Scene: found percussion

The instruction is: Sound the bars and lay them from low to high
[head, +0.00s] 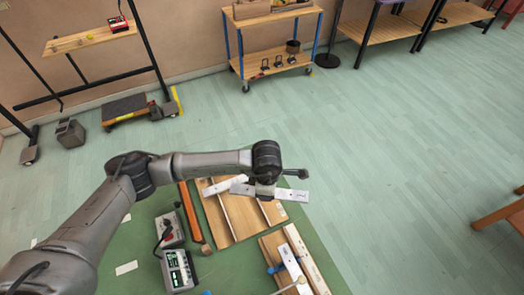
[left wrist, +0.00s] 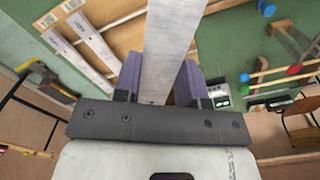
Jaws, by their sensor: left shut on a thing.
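My left gripper (head: 266,191) is shut on a flat grey metal bar (head: 294,195) and holds it above the wooden tray (head: 238,222). In the left wrist view the bar (left wrist: 170,45) runs up from between the purple fingers of the gripper (left wrist: 160,88). Another pale bar (head: 218,186) shows at the tray's far end, partly hidden by the held bar. A further pale bar (head: 291,263) lies on a wooden frame (head: 311,262) at right. Two pale bars (left wrist: 67,47) (left wrist: 92,42) lie side by side in the left wrist view. My right gripper is out of view.
On the green surface (head: 222,268) are a box with a lit display (head: 178,271), a second box (head: 171,228) and an orange strip (head: 189,210). A blue-framed cart (head: 275,68) stands on open floor behind.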

